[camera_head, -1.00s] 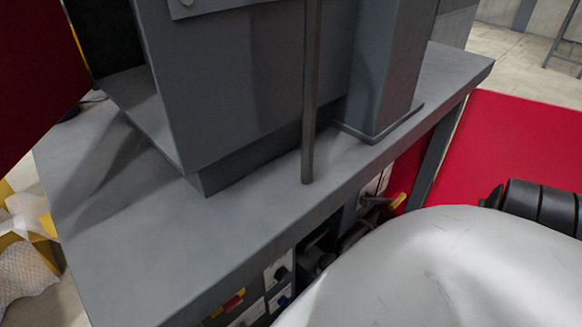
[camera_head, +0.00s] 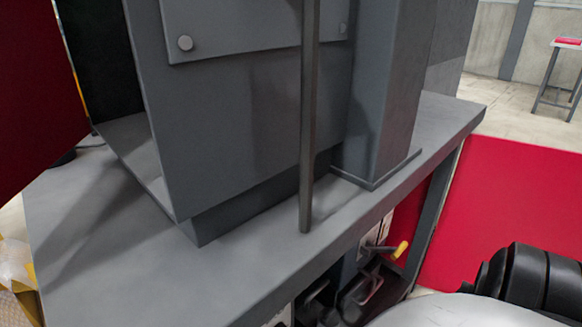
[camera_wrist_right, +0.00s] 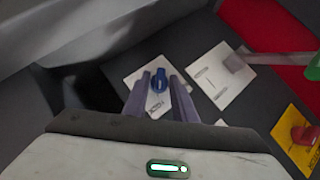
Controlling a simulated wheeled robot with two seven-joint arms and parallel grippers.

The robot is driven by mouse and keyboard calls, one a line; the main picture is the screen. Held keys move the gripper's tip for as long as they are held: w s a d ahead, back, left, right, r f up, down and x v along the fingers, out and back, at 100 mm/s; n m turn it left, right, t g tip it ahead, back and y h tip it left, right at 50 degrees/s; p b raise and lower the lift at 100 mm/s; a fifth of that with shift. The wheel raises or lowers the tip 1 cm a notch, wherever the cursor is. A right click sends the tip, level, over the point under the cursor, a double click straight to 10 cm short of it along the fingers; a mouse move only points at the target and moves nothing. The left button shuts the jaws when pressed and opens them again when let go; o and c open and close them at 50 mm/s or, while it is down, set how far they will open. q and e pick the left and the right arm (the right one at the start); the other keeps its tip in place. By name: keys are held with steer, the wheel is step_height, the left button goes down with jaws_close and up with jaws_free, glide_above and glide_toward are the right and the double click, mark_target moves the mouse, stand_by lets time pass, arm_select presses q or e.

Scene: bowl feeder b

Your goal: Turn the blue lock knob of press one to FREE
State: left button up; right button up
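The blue lock knob (camera_wrist_right: 159,80) sits on a white label plate (camera_wrist_right: 157,95) on the dark panel in the right wrist view. Dark lettering shows on the plate below the knob. My right gripper (camera_wrist_right: 160,88) points at this plate with its two fingers apart. The knob shows in the gap between the fingertips; whether they touch it I cannot tell. The knob and the right gripper are not visible in the head view. My left gripper is in neither current view.
A lever on a second white plate (camera_wrist_right: 213,78) stands right of the knob. A red knob (camera_wrist_right: 303,135) on a yellow plate is lower right. In the head view, a grey bench (camera_head: 110,250) carries the press body (camera_head: 240,120), and a yellow-tipped lever (camera_head: 400,249) projects below its edge.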

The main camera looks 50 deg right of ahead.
arm_select(q)
steer(key=shift+s+a+f+n+y+p, duration=0.1)
steer(key=shift+s+a+n+y+p, duration=0.25)
steer(key=shift+a+p, duration=0.75)
steer(key=shift+s+a+f+n+y+p, duration=0.15)
steer(key=shift+a+y+p, duration=0.3)
steer(key=shift+p, duration=1.2)
steer(key=shift+s+a+r+n+y+p, duration=0.1)
steer(key=shift+s+a+y+p, duration=0.25)
steer(key=shift+a+p, duration=0.75)
arm_select(e)
steer(key=shift+a+r+n+g+h+p, duration=0.1)
steer(key=shift+a+n+g+h, duration=0.1)
steer(key=shift+n+h, duration=0.5)
steer(key=shift+a+r+n+g+h+p, duration=0.1)
steer(key=shift+a+n+g+h, duration=0.15)
steer(key=shift+h, duration=0.8)
steer(key=shift+a+r+n+g+h+p, duration=0.15)
steer(key=shift+n+h, duration=0.4)
steer(key=shift+h, duration=0.3)
arm_select(q)
steer(key=shift+d, duration=0.3)
arm_select(e)
steer(key=shift+d+f, duration=0.15)
steer(key=o, duration=0.7)
arm_select(q)
steer(key=shift+w, duration=0.1)
